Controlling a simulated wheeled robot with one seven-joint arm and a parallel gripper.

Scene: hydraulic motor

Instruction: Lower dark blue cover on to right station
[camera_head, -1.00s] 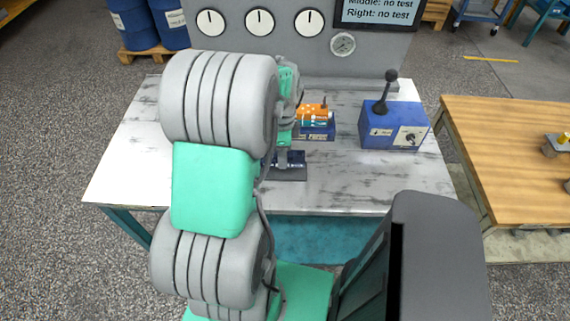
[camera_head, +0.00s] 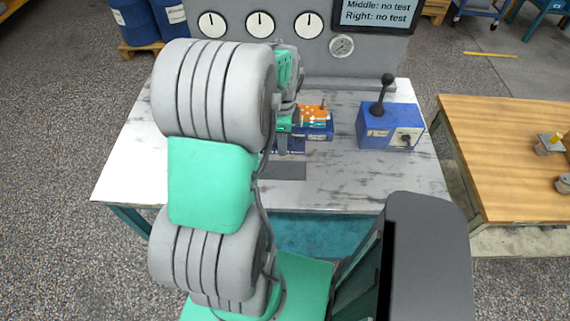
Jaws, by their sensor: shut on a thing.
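My gripper (camera_head: 283,146) is shut on the dark blue cover (camera_head: 296,145), which is small and partly hidden by the fingers and my arm. The cover is in front of and slightly left of a blue station (camera_head: 322,134). On that station sits an orange and teal motor part (camera_head: 314,116). The screen names a middle and a right station; any other stations are hidden behind my arm. I cannot tell the exact gap between the cover and the blue station.
A dark flat plate (camera_head: 289,172) lies bare on the white worktable (camera_head: 340,190). A blue control box (camera_head: 392,130) with a black lever stands to the right. A panel with gauges (camera_head: 260,25) and a screen (camera_head: 376,14) rises behind. A wooden table (camera_head: 500,150) is at far right.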

